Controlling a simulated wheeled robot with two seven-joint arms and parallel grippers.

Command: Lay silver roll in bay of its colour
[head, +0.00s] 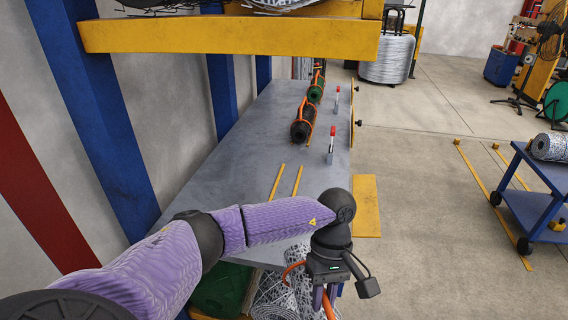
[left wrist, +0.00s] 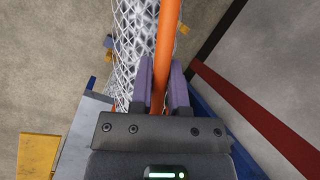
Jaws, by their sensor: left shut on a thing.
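A silver mesh roll (head: 272,300) shows at the bottom of the head view, partly hidden by my arm and gripper. The same silver mesh roll (left wrist: 132,45) fills the upper middle of the left wrist view, with an orange strap (left wrist: 167,40) along it. My left gripper (left wrist: 163,90) is shut on that strap, the purple fingers on either side of it. In the head view my left gripper (head: 326,298) is beyond the near end of the grey bench (head: 245,170). Two yellow strips (head: 287,180) lie on the bare part of the bench. My right gripper is not in view.
Black (head: 302,128) and green (head: 316,93) rolls lie farther along the bench, beside red-topped upright pins (head: 332,140). A yellow overhead beam (head: 230,36) and blue posts (head: 92,115) flank the bench. A blue cart (head: 535,190) at right carries another silver roll (head: 549,147).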

